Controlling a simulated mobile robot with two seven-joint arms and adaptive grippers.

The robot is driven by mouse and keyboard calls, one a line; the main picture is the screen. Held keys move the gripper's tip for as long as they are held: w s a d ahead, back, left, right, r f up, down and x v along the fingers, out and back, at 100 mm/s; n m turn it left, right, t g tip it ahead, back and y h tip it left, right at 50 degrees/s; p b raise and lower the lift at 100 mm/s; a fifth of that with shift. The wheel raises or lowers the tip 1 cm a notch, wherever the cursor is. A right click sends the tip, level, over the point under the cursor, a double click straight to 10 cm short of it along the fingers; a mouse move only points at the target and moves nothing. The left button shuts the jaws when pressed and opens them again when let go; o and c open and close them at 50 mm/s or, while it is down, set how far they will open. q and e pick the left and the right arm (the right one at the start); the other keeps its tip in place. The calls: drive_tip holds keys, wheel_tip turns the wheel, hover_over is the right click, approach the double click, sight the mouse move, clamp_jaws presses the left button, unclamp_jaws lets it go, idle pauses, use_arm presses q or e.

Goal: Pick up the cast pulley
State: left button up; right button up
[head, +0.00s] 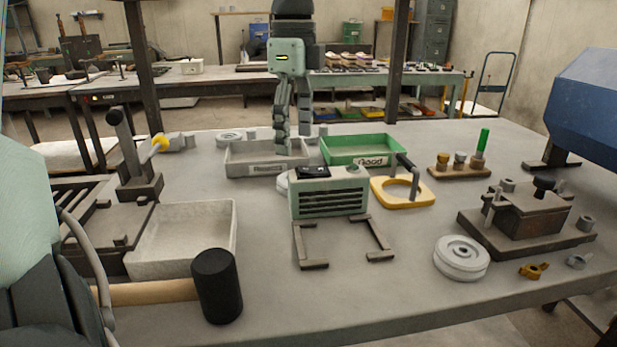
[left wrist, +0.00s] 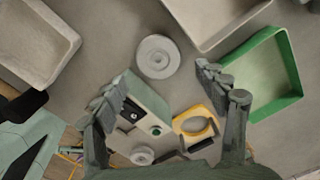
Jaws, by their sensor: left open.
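My left gripper (head: 293,138) is open and empty, pointing down in front of the grey tray in the head view. In the left wrist view its fingers (left wrist: 162,76) are spread apart. A round grey pulley (left wrist: 158,57) lies flat just beyond the gap between the fingertips; in the head view only its edge (head: 283,184) shows behind the green box. A second grey pulley (head: 461,258) lies flat at the front right of the table; it also shows in the left wrist view (left wrist: 143,155). My right gripper is not seen.
The green box (head: 330,199) stands beside the first pulley. Around it are a grey tray (head: 239,165), a green tray (head: 368,157), a yellow-based fixture (head: 424,197) and a pale bin (head: 180,257). A black-headed mallet (head: 217,287) lies at the front.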

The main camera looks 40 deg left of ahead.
use_arm(q)
drive_tip(key=f, duration=0.4)
drive_tip(key=shift+s+f+p, duration=0.3)
drive_tip(key=shift+f, duration=0.05)
wheel_tip(320, 180, down, 2)
drive_tip(key=shift+f, duration=0.5)
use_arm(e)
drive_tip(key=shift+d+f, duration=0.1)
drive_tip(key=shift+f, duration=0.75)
use_arm(q)
drive_tip(key=shift+c, duration=0.3)
drive_tip(key=c, duration=1)
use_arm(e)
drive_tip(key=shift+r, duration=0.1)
